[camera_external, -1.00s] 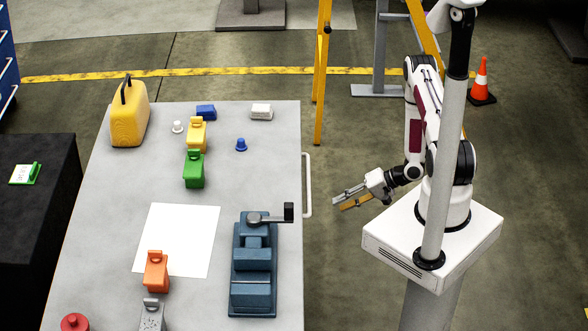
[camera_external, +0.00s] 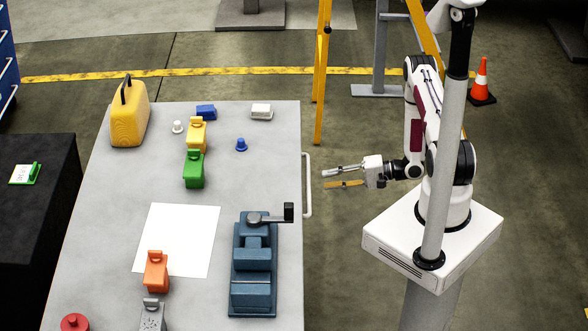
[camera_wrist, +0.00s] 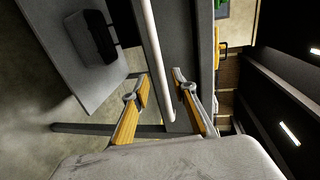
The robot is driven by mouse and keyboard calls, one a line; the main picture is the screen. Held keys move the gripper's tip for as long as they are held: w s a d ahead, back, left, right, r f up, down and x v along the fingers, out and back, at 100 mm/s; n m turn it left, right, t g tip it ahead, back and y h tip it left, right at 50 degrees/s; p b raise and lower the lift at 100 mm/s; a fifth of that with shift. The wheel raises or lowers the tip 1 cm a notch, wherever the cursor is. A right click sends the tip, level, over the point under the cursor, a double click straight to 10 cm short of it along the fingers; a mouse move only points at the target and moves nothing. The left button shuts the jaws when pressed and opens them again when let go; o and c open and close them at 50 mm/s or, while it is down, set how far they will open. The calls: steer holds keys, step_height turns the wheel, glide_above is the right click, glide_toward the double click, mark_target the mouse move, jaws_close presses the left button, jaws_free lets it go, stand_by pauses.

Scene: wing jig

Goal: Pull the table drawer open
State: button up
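The table (camera_external: 115,200) has a grey top, and a long white drawer handle (camera_external: 308,185) stands out from its right edge in the external view. My gripper (camera_external: 326,179) is just right of the handle, apart from it, with its fingers spread and nothing between them. In the wrist view the handle (camera_wrist: 150,50) runs down from the top toward the space between the open fingertips (camera_wrist: 160,85). Its lower end shows beyond the fingers. The drawer front is hidden in the external view; I cannot tell its outline in the wrist view.
A blue vise (camera_external: 254,265) with a crank stands near the table's right edge. A yellow ladder (camera_external: 321,75) stands behind. The floor between table and my base is clear.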

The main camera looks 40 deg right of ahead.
mark_target(308, 181)
steer(key=shift+a, duration=0.1)
steer(key=shift+x, duration=3.8)
steer(key=shift+f, duration=0.1)
jaws_close()
